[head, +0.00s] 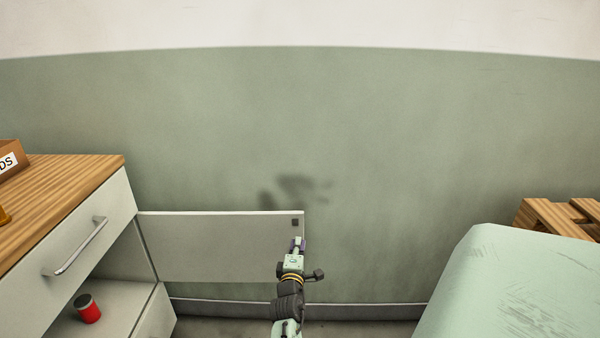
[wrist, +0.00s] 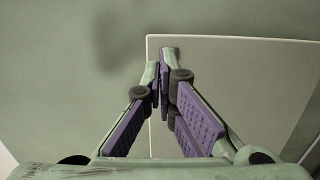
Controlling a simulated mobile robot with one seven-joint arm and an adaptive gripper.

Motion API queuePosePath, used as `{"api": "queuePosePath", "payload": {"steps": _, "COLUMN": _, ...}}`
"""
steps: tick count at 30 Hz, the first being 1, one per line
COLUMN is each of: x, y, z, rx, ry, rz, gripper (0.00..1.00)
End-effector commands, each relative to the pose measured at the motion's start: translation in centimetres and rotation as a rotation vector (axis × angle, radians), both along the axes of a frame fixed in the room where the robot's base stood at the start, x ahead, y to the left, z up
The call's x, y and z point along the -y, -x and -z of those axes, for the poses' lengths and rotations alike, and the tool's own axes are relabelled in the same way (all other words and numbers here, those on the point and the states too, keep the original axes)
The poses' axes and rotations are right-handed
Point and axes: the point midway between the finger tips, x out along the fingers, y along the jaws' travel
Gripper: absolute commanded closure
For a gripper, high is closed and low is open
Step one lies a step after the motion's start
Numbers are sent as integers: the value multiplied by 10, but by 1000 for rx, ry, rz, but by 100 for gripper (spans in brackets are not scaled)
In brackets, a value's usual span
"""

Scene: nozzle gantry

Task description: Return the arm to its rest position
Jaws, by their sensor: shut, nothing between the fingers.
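My gripper (head: 298,245) is in the lower middle of the head view, at the end of my raised arm. It is near the free right end of an open white cabinet door (head: 215,245). In the wrist view my gripper (wrist: 160,75) has its purple-padded fingers together at the tips, with nothing between them. The door panel (wrist: 240,75) also shows behind the fingers in the wrist view. I cannot tell whether the fingertips touch the door.
A wood-topped cabinet (head: 75,195) stands at left, with a drawer handle (head: 80,247) and a red can (head: 87,309) inside. A pale green block-like surface (head: 500,290) and a wooden pallet (head: 560,217) are at right. Floor between is clear.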

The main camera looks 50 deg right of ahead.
Motion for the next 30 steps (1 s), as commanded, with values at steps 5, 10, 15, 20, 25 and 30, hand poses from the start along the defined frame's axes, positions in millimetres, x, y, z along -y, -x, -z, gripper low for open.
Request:
{"api": "queuePosePath", "payload": {"steps": 5, "x": -1, "y": 9, "z": 0, "rx": 0, "ry": 0, "rz": 0, "gripper": 100}}
{"api": "queuePosePath", "payload": {"steps": 10, "x": -2, "y": 10, "z": 1, "rx": 0, "ry": 0, "rz": 0, "gripper": 100}}
{"api": "queuePosePath", "payload": {"steps": 15, "x": -8, "y": 0, "z": -6, "rx": 14, "ry": 3, "rz": -17, "gripper": 100}}
{"api": "queuePosePath", "payload": {"steps": 20, "x": -48, "y": -55, "z": -44, "rx": 106, "ry": 12, "rz": -119, "gripper": 100}}
{"api": "queuePosePath", "payload": {"steps": 25, "x": -130, "y": -133, "z": -107, "rx": 264, "ry": 5, "rz": -297, "gripper": 100}}
{"api": "queuePosePath", "payload": {"steps": 30, "x": -229, "y": -193, "z": -171, "rx": 423, "ry": -28, "rz": -489, "gripper": 100}}
